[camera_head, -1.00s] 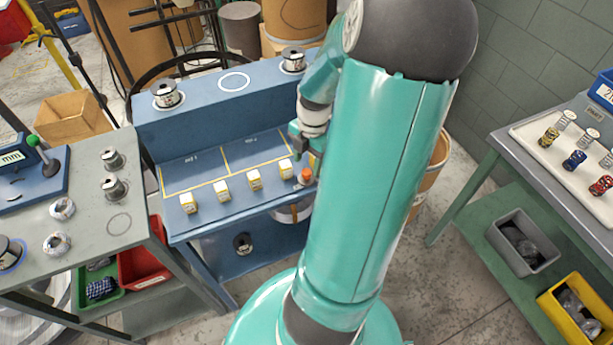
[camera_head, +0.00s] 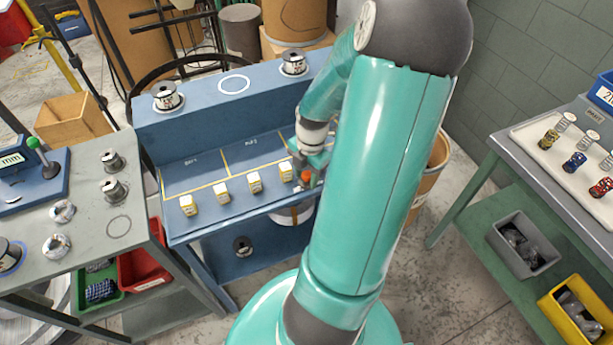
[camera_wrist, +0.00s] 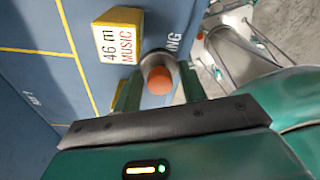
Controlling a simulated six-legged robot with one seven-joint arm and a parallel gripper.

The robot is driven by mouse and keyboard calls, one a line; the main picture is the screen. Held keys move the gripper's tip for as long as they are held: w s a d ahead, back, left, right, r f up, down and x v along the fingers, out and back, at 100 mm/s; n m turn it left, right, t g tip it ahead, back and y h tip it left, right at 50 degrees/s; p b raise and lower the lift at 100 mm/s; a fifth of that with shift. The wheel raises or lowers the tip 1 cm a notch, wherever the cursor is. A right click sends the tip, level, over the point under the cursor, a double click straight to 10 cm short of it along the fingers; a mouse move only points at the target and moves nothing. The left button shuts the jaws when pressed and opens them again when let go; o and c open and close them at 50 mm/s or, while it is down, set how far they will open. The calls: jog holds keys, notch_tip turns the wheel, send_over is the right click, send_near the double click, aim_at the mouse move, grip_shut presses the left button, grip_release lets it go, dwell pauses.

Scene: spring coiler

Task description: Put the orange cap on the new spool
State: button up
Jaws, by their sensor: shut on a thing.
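The orange cap (camera_head: 305,176) is at the front right edge of the blue bench, and it shows in the wrist view (camera_wrist: 159,80). A grey round piece (camera_wrist: 155,58) shows just behind it. My gripper (camera_head: 309,178) is lowered at the cap; in the wrist view its two fingers (camera_wrist: 160,88) are on either side of the cap, shut on it. Wire spools stand on the bench's raised back ledge, one at left (camera_head: 167,97) and one at right (camera_head: 293,61). I cannot tell which spool is the new one.
A white ring mark (camera_head: 234,83) lies bare between the ledge spools. Several yellow-and-white blocks (camera_head: 222,191) line the bench front; one (camera_wrist: 120,40) is close beside the cap. A grey table (camera_head: 85,215) with spools is at left, another table (camera_head: 560,180) at right.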

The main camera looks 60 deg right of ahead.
jog(key=shift+r, duration=0.1)
jog(key=shift+r, duration=0.6)
jog(key=s+a+r, duration=0.8)
jog(key=a+r, duration=0.2)
jog(key=r, duration=0.1)
jog(key=shift+s+r, duration=0.25)
jog(key=shift+s, duration=0.15)
